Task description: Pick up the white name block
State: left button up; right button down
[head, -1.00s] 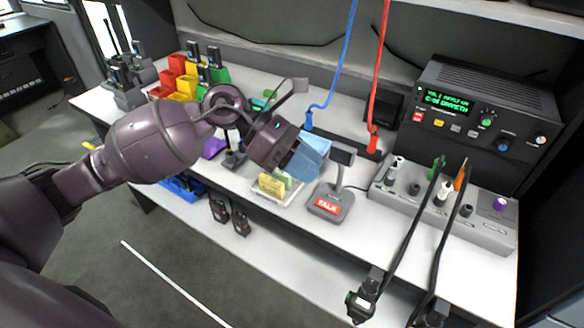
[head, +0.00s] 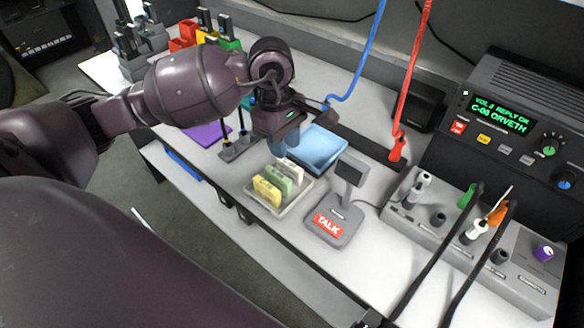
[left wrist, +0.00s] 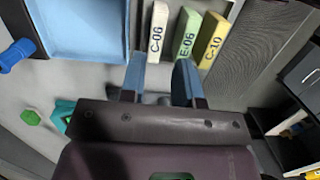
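The white name block (head: 291,168), marked C-06 in the left wrist view (left wrist: 158,30), stands upright in a small pale tray (head: 290,207). A green block (head: 279,180) marked E-06 and a yellow block (head: 266,190) marked C-10 stand beside it in a row. My left gripper (head: 285,140) is above the desk just behind the tray. In the left wrist view its two blue fingers (left wrist: 158,66) are apart with nothing between them, and the white block is just ahead of the gap, apart from the fingers. My right gripper is not in view.
A light blue tray (head: 322,150) lies right beside my left gripper. A grey desk microphone with a red TALK label (head: 328,224) stands right of the block tray. A switch panel (head: 500,255) and green-lit radio (head: 505,115) are further right. Blue (head: 365,60) and red (head: 412,75) cords hang behind.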

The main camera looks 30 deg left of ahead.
aim_at(289, 163)
pick_arm(q)
jog(key=shift+w+d+f+b, duration=0.1)
jog(key=shift+d+f+b, duration=0.1)
jog(key=shift+f, duration=0.95)
jog(key=shift+s+d+f+b, duration=0.1)
jog(key=shift+d+f+b, duration=0.05)
jog(key=shift+f, duration=0.95)
jog(key=shift+w+d+f+b, duration=0.1)
jog(key=shift+d+f+b, duration=0.1)
jog(key=shift+f, duration=0.95)
grip_shut()
